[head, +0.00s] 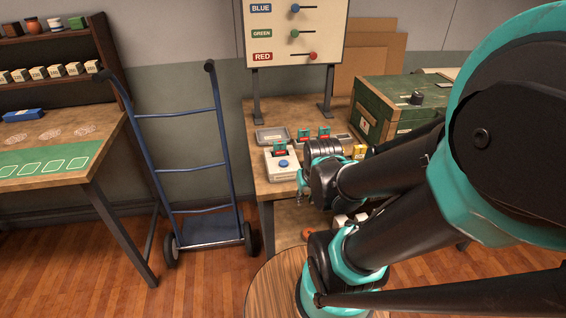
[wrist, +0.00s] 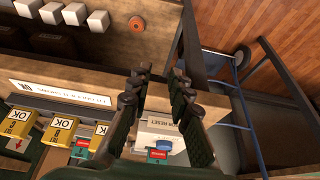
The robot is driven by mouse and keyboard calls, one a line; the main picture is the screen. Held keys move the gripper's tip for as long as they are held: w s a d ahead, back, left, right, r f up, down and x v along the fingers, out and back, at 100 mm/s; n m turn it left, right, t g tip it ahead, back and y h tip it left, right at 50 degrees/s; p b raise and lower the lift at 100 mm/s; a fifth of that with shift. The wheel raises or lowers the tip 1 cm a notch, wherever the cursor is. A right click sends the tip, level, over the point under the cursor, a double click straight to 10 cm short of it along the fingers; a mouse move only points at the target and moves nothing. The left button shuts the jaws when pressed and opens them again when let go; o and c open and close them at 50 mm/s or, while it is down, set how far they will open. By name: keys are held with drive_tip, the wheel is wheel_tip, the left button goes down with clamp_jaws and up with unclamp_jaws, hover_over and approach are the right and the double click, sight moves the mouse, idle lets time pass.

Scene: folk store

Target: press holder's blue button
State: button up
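The holder (head: 281,166) is a pale box on the left part of the wooden bench, with a round blue button (head: 283,163) on its face and a green-and-red card standing at its back. In the wrist view the holder (wrist: 150,136) shows between my fingers, with the blue button (wrist: 163,145) and a red-and-teal card near the bottom. My gripper (wrist: 160,80) is open and empty, its two dark fingers apart. In the head view it is mostly hidden by my arm, just right of the holder. I cannot tell any contact.
More cards and yellow OK blocks (wrist: 57,130) stand along the bench beside the holder. A green chest (head: 395,105) is at the right, a sign board with sliders (head: 296,30) behind. A blue hand truck (head: 183,150) stands left of the bench. White cubes (wrist: 75,14) lie on the lower shelf.

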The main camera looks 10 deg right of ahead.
clamp_jaws()
idle(1.1)
